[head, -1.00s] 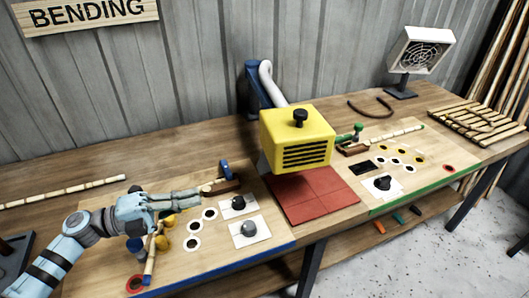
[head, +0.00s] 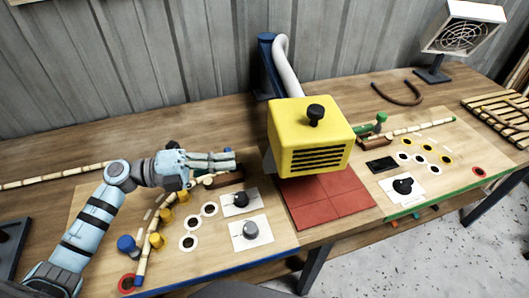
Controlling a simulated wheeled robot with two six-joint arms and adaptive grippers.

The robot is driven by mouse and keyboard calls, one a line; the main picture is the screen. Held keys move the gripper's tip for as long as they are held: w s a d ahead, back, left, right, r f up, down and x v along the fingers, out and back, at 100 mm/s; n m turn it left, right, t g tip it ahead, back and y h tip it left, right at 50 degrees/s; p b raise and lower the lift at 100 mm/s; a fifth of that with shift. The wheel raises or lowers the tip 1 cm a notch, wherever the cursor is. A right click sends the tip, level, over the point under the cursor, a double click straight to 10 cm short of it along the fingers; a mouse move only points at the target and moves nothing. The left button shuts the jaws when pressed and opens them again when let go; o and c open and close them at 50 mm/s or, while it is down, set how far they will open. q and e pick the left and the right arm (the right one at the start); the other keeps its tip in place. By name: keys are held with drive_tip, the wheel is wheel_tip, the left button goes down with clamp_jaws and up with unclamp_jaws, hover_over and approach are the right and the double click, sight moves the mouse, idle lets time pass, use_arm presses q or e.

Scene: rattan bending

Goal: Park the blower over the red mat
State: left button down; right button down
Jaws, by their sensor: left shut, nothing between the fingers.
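The blower is a yellow box (head: 295,130) with dark slots on its front and a black knob (head: 316,115) on top. It hangs on a blue post with a white hose, above the back part of the red mat (head: 335,206). The mat's front part shows in front of the box; its back is hidden. My left gripper (head: 234,160) is shut and empty, above the back of the left board and a short gap left of the blower. It covers the blue clamp there. My right gripper is not in view.
The left board (head: 120,200) holds a bent rattan piece, yellow and blue pegs, white rings and two knobs. The right board (head: 440,185) has a green clamp (head: 377,123), rings and a black knob. A white fan (head: 464,38) stands at the back right.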

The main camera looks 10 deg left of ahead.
sight(279, 156)
use_arm(q)
drive_tip(key=p+x, duration=0.1)
drive_tip(key=x, duration=0.3)
drive_tip(key=p+x, duration=0.1)
drive_tip(key=x, duration=0.3)
drive_tip(key=shift+w+d, duration=0.15)
drive_tip(key=shift+w, duration=0.4)
drive_tip(key=shift+d+f, duration=0.1)
drive_tip(key=shift+d, duration=0.2)
drive_tip(key=shift+s+d, duration=0.1)
